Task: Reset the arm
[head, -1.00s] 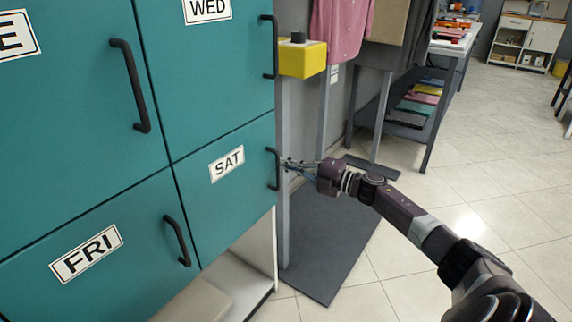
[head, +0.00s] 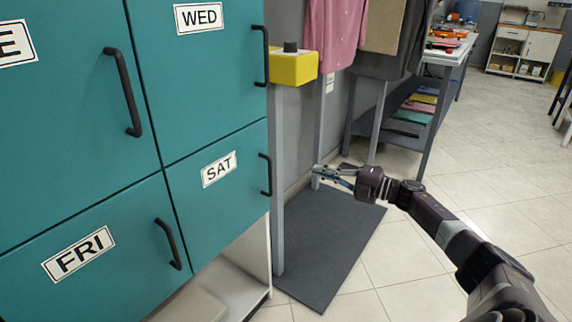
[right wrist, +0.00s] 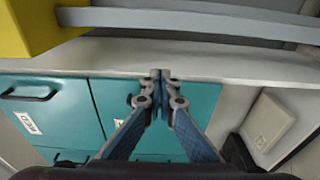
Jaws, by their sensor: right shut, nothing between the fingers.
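My right arm reaches in from the lower right in the head view. Its right gripper (head: 331,177) is clear of the cabinet, to the right of the SAT door (head: 215,181) and its black handle (head: 266,175). In the right wrist view the right gripper's fingertips (right wrist: 160,77) meet with nothing between them. The teal cabinet doors also show in that view (right wrist: 80,92), beyond the fingers. The SAT door looks shut in the head view. My left gripper is not in view.
The WED door (head: 195,75) and FRI door (head: 95,255) look shut. A yellow box with a black knob (head: 293,68) sits on a post right of the cabinet. A pink shirt (head: 335,35) hangs behind it. A dark mat (head: 335,235) lies below the gripper. Open tiled floor is at right.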

